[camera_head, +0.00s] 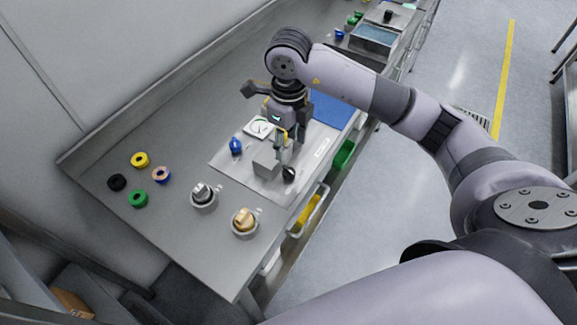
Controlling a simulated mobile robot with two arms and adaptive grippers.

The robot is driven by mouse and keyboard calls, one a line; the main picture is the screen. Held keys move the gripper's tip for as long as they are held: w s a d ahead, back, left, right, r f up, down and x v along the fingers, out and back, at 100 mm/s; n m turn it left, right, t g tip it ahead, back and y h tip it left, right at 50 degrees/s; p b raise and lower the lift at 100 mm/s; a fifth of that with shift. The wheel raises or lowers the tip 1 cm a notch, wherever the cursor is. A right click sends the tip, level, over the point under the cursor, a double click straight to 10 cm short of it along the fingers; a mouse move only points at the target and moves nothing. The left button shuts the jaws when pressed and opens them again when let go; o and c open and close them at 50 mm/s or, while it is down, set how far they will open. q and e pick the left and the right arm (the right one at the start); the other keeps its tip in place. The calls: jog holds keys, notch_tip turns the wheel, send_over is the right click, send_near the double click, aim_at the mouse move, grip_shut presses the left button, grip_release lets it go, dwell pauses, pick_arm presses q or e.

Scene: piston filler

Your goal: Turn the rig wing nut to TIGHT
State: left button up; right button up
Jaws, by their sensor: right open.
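The rig is a light grey plate (232,167) on the bench, with a grey block (266,163), a white dial (258,127) and a black round knob (289,174). A small blue winged piece (236,146) stands upright on the plate, left of the block; it may be the wing nut, but I cannot read any TIGHT mark. My right gripper (284,150) points down over the block, right of the blue piece and apart from it. It is open; its fingertips are partly lost against the block. My left gripper is out of view.
Cups with silver (203,195) and brass (244,222) parts stand near the front edge. A blue mat (330,112) lies behind my gripper. The left bench top is mostly free.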

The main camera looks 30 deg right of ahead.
aim_at(288, 171)
notch_tip(288, 171, down, 10)
jog(key=shift+f+p, duration=0.25)
jog(key=shift+p, duration=0.6)
jog(key=shift+c, duration=0.4)
grip_shut()
